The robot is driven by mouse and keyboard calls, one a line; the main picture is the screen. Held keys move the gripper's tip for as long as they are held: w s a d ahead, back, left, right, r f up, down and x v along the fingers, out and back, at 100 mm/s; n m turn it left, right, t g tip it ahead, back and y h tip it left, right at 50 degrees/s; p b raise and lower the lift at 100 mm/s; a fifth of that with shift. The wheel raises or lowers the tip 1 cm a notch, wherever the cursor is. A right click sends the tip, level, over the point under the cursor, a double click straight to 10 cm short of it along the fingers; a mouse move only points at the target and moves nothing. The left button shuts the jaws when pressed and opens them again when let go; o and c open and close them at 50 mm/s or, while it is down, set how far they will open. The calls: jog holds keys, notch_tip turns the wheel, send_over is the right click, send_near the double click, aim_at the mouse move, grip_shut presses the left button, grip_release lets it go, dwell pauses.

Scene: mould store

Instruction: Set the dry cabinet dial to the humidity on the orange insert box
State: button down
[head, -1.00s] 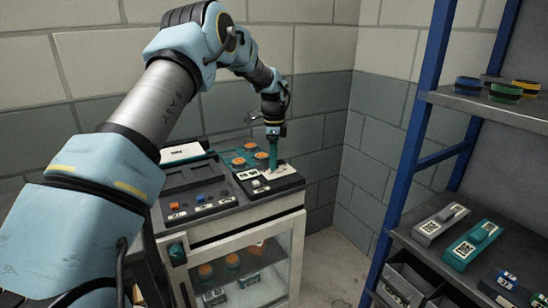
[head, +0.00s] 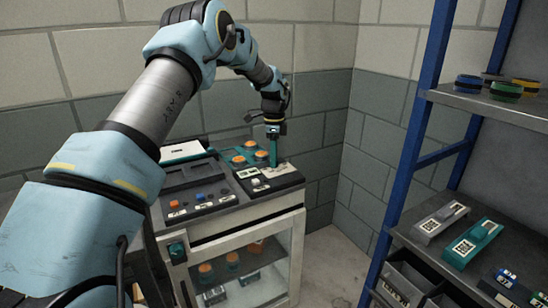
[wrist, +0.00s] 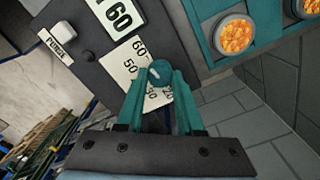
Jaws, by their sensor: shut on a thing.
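The dry cabinet (head: 245,225) stands against the wall, with a dark control panel on top. A white card with a large 60 (wrist: 117,16) lies beside the scale. I cannot make out a readable humidity label on an orange insert box.
A teal tray with orange round jars (head: 250,144) sits behind the dial. A white button (wrist: 62,32) is by the PURGE label. Behind the glass door (head: 245,275) are orange-topped jars and boxes. A blue-framed shelf (head: 425,150) stands at the right, with floor between.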

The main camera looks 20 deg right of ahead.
jog(key=shift+n, duration=0.4)
jog(key=n, duration=0.4)
jog(key=shift+n, duration=0.3)
jog(key=n, duration=0.6)
jog(key=shift+b, duration=0.4)
jog(key=n, duration=0.6)
jog(key=shift+n, duration=0.4)
jog(key=n, duration=0.5)
jog(key=shift+w, duration=0.1)
jog(key=shift+n, duration=0.4)
jog(key=c, duration=0.5)
grip_release()
jog(key=shift+c, duration=0.2)
